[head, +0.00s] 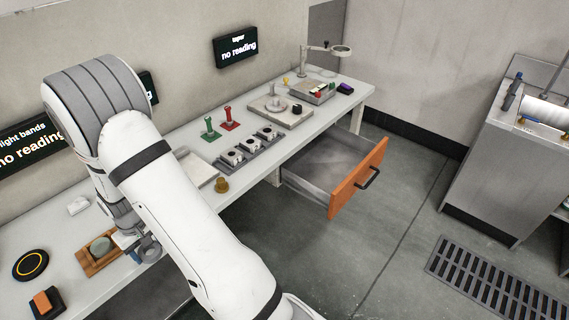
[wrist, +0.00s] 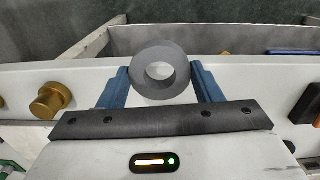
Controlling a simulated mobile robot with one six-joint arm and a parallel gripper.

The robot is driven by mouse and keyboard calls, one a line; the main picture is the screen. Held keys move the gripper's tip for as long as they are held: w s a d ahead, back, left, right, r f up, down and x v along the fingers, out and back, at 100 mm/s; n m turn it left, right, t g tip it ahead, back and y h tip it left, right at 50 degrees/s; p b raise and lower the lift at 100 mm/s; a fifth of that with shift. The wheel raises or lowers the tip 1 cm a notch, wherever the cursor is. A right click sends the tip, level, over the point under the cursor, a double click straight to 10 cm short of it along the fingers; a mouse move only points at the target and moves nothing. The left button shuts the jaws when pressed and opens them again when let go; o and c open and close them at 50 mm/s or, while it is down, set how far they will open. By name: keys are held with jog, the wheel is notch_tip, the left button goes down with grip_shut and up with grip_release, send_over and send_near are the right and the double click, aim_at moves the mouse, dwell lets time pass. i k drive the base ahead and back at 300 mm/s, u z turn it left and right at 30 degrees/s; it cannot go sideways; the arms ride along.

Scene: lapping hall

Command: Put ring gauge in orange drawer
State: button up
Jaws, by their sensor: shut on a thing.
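In the head view, the ring (head: 151,257) shows at the end of my gripper (head: 140,246), over the front edge of the bench at lower left. The orange drawer (head: 358,182) is pulled out from under the bench, right of centre. Its grey inside (head: 318,168) looks empty where it shows. My gripper is well to the left of the drawer, apart from it.
The long white bench (head: 185,222) carries a wooden tray (head: 99,262), a brass knob (head: 221,185), a block row (head: 251,151), and green (head: 210,131) and red (head: 229,121) pieces. A metal cabinet (head: 507,160) stands right. Floor before the drawer is clear.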

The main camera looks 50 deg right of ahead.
aim_at(326, 180)
jog(key=u, duration=5.2)
jog(key=k, duration=0.1)
jog(key=z, duration=3.35)
jog(key=k, duration=2.15)
jog(key=u, duration=0.05)
jog(key=i, duration=0.1)
jog(key=z, duration=2.15)
jog(key=i, duration=1)
jog(key=u, duration=0.1)
